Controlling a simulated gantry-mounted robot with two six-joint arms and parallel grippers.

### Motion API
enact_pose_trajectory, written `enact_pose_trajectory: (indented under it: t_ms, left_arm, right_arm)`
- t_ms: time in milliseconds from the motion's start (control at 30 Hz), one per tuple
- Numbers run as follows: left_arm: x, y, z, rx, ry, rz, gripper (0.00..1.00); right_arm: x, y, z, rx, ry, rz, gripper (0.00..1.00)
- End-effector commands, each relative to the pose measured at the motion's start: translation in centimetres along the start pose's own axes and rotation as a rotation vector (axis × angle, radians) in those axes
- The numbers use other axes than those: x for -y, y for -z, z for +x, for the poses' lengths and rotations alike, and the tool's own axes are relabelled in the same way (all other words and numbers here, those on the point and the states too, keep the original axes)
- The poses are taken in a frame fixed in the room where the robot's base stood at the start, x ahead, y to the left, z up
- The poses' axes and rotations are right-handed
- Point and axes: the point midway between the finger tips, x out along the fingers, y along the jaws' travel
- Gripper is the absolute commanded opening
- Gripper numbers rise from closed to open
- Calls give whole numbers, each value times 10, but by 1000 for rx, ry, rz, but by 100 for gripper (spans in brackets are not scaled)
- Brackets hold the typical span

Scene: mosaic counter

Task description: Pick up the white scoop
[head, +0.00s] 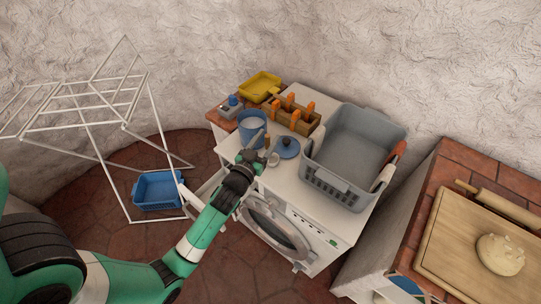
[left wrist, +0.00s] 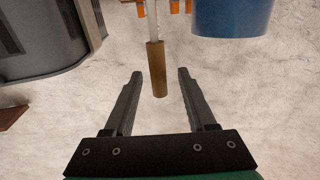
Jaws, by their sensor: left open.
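My left gripper (head: 257,149) is open over the washing machine's white top, just in front of the blue bucket. In the left wrist view its two fingers (left wrist: 157,85) are apart, with nothing clamped between them. A white shaft with a brown handle (left wrist: 157,70) points down toward the gap between the fingertips; this may be the white scoop, but its far end is out of the frame. In the head view a small whitish item (head: 273,159) lies just right of the gripper, too small to identify. My right gripper is not in view.
The blue bucket (head: 252,122) with white contents stands behind the gripper. A wooden holder with orange pieces (head: 303,124) and a yellow tray (head: 260,84) are behind. A drying rack (head: 123,126) stands left.

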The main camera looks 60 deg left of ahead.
Motion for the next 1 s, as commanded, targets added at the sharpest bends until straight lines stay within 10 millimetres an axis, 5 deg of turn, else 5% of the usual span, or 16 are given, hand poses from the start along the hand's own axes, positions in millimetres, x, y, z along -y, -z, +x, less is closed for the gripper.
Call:
enact_pose_trajectory:
  t_ms: [200, 433, 733, 1000]
  left_arm:
    - [-1, 0, 31, -1, 0, -1, 56]
    - [-1, 0, 32, 0, 0, 0, 55]
    - [-1, 0, 32, 0, 0, -1, 1]
    - [-1, 0, 32, -1, -1, -1, 0]
  right_arm:
    - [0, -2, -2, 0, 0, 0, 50]
    - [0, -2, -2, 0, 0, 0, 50]
    - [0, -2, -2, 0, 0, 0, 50]
    - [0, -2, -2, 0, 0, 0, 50]
